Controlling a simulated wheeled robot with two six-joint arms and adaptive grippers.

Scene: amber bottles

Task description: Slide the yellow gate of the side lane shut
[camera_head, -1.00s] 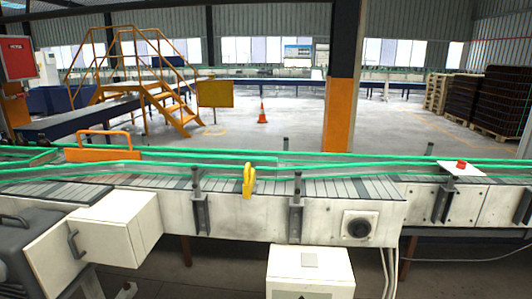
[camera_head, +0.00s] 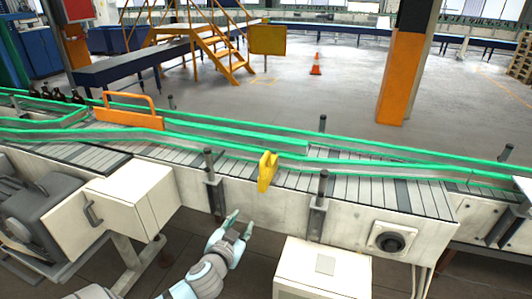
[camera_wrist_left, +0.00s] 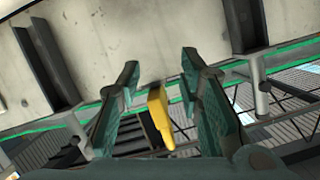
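The yellow gate piece (camera_head: 267,171) stands upright at the front rail of the conveyor, between two dark posts. An orange panel with a loop handle (camera_head: 130,114) stands farther left, by the lane at the back. My left gripper (camera_head: 241,225) is open and empty, in front of the conveyor's side wall, below and to the left of the yellow piece and apart from it. In the left wrist view the yellow piece (camera_wrist_left: 159,116) shows between the two spread fingers, beyond them. My right gripper is not in view.
Dark posts (camera_head: 318,200) and (camera_head: 213,183) stick up at the conveyor's front edge. A white box (camera_head: 322,275) stands below, in front. Green rails (camera_head: 385,169) run along the belt. Several brown bottles (camera_head: 60,95) stand at the far left.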

